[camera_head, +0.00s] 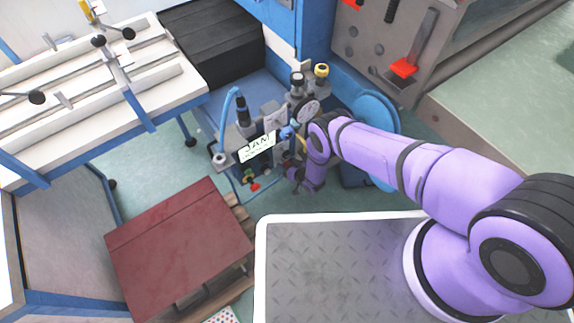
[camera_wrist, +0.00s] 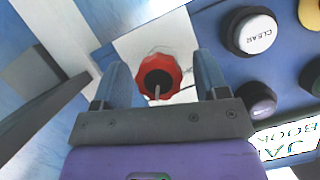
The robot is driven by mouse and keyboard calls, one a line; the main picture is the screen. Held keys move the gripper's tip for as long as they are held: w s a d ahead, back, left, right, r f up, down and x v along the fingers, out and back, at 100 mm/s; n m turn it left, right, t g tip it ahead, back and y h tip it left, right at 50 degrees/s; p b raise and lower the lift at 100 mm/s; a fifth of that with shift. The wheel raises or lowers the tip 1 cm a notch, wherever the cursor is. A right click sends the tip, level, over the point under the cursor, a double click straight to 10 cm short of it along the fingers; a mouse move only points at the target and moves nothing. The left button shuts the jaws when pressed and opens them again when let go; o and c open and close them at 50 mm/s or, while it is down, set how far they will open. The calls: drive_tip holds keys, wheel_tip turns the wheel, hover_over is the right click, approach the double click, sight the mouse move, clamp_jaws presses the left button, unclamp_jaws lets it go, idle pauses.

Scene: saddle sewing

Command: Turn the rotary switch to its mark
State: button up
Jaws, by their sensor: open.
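The rotary switch (camera_wrist: 160,76) shows in the wrist view as a red, many-sided knob with a dark centre and a pale pointer line directed towards the bottom of the picture. It is on a white patch of a blue panel. My gripper (camera_wrist: 161,70) is open, with one blue finger on each side of the knob. Gaps show on both sides, so the fingers do not appear to touch it. In the head view my gripper (camera_head: 289,131) is at the control unit behind the sign; I cannot make out the switch there. The mark cannot be made out clearly.
A white CLEAR button (camera_wrist: 255,34), a dark button (camera_wrist: 258,99) and a lettered sign (camera_wrist: 290,136) are right of the switch. The sign also shows in the head view (camera_head: 257,147). A reddish-brown board (camera_head: 180,245) and a white-railed bench (camera_head: 90,85) stand to the left.

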drive_tip(key=c, duration=0.9)
drive_tip(key=shift+n+t+h, duration=0.8)
drive_tip(key=shift+n+h, duration=0.4)
drive_tip(key=shift+n, duration=0.7)
drive_tip(key=o, duration=0.9)
